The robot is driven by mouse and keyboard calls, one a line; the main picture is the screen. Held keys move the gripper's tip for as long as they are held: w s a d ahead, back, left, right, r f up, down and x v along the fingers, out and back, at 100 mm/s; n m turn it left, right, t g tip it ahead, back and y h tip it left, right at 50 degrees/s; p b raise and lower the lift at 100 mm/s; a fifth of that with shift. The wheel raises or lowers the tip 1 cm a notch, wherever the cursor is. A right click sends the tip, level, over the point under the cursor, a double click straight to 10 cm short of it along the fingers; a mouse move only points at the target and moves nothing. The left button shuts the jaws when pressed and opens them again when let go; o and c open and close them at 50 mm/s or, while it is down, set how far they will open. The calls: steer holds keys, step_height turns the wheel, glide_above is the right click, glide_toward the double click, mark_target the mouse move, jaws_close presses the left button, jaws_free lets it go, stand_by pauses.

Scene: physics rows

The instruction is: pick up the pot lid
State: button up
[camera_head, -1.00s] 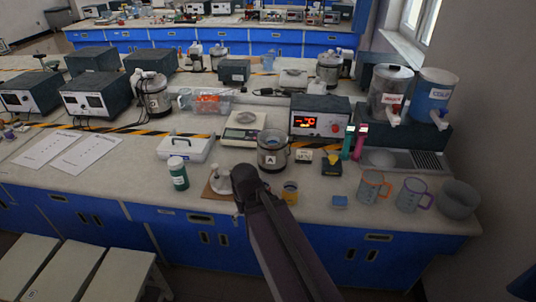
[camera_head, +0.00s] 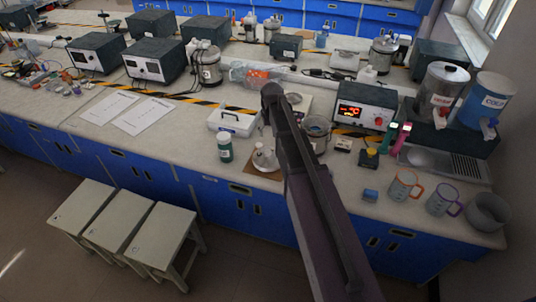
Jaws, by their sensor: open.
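The pot lid (camera_head: 264,161) is a pale grey disc with a raised knob. It lies on a brown board (camera_head: 247,160) near the front edge of the bench, left of my arm. The steel pot (camera_head: 319,130) stands behind and to the right, partly covered by my arm. My gripper (camera_head: 266,119) hangs at the far end of my arm, behind the lid in the picture and apart from it. It is small and dark, open, and nothing shows in it.
A green bottle (camera_head: 225,148) stands close left of the lid, with a white case (camera_head: 232,122) behind it. Stools (camera_head: 160,238) stand below the bench front.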

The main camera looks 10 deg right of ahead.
mark_target(268, 151)
steer(key=shift+w+r, duration=0.1)
steer(key=shift+w, duration=0.2)
steer(key=f+b, duration=0.5)
steer(key=w+f+b, duration=0.1)
steer(key=f+b, duration=0.2)
steer(key=shift+f+b, duration=0.3)
stand_by(0.5)
steer(key=shift+f, duration=0.1)
stand_by(0.3)
steer(key=shift+w+a+f+b, duration=0.1)
steer(key=shift+w+f+b, duration=0.05)
steer(key=shift+f+b, duration=1.15)
steer(key=shift+w+f+b, duration=0.1)
steer(key=shift+f+b, duration=1.1)
steer(key=shift+b, duration=0.1)
jaws_close()
